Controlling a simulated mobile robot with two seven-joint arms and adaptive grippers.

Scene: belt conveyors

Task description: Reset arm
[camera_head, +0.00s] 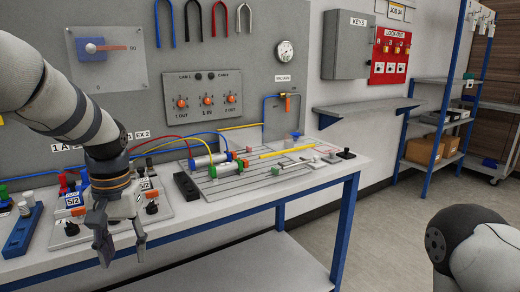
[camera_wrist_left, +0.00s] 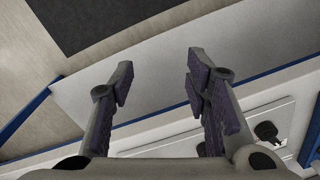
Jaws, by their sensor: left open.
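My left gripper (camera_head: 121,245) is open and empty. In the head view it hangs fingers down at the front edge of the workbench (camera_head: 270,206), in front of a white plate with black knobs. In the left wrist view its two fingers (camera_wrist_left: 160,85) stand wide apart with nothing between them. Below them show the bench's pale lower shelf (camera_wrist_left: 160,55) and the floor. My right arm (camera_head: 475,250) shows only in part at the lower right of the head view. Its gripper is out of the picture.
A grooved board with cylinders (camera_head: 245,178) lies on the bench, with a black block (camera_head: 187,186) beside it. A blue rail (camera_head: 22,230) lies at left. A panel with gauges and hoses stands behind. A wall shelf (camera_head: 365,108) and a blue rack (camera_head: 428,172) stand right. Floor between is clear.

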